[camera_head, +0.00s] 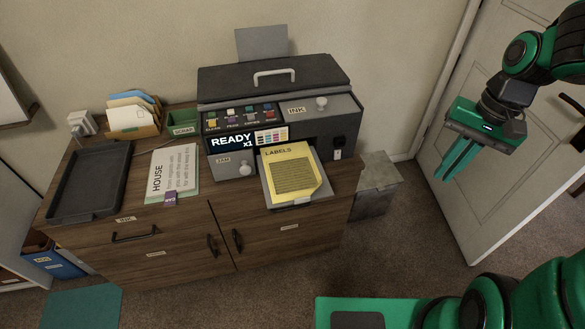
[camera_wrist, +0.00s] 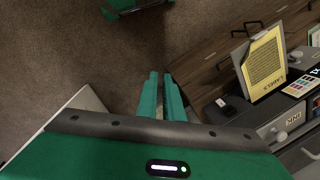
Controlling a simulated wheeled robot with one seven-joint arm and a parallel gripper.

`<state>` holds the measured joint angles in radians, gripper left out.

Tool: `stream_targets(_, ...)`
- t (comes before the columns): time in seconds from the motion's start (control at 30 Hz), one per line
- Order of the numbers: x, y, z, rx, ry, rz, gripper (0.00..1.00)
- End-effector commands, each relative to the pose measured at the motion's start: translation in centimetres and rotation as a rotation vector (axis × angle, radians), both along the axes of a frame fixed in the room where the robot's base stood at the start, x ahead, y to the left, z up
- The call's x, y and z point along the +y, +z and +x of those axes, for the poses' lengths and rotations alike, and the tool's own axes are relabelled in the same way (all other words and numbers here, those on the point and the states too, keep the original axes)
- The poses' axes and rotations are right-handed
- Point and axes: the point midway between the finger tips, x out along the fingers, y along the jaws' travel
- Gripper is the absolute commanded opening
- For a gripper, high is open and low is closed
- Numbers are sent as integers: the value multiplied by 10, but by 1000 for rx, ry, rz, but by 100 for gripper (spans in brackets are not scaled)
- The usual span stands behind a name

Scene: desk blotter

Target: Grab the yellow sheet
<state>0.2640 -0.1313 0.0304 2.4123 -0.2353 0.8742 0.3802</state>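The yellow sheet (camera_head: 292,174), headed "LABELS" with rows of dark print, lies on the printer's pulled-out front tray (camera_head: 300,201). One corner looks cut or folded. In the wrist view the sheet (camera_wrist: 264,68) shows at the upper right. My gripper (camera_head: 440,178) hangs at the right of the head view, in front of the door and well away from the sheet. Its two green fingers (camera_wrist: 162,76) are close together with a narrow gap between them, and nothing is held.
The printer (camera_head: 273,85) stands on a wooden cabinet (camera_head: 190,225). A black tray (camera_head: 90,180), a "HOUSE" sheet (camera_head: 158,172), a green scrap box (camera_head: 182,122) and an envelope holder (camera_head: 133,118) are left of it. A grey bin (camera_head: 375,187) stands right of the cabinet, with open floor beyond.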

Motion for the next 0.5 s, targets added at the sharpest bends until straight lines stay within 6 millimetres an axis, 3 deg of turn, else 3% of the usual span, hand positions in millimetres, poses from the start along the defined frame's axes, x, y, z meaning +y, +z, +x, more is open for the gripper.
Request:
stream_targets(0.1, 46, -19, 34, 23, 26, 102, 7)
stream_targets(0.2, 87, -30, 55, 42, 38, 199, 7)
stream_targets(0.4, 153, -39, 77, 90, 41, 370, 7)
stream_targets(0.5, 172, -40, 81, 107, 37, 423, 7)
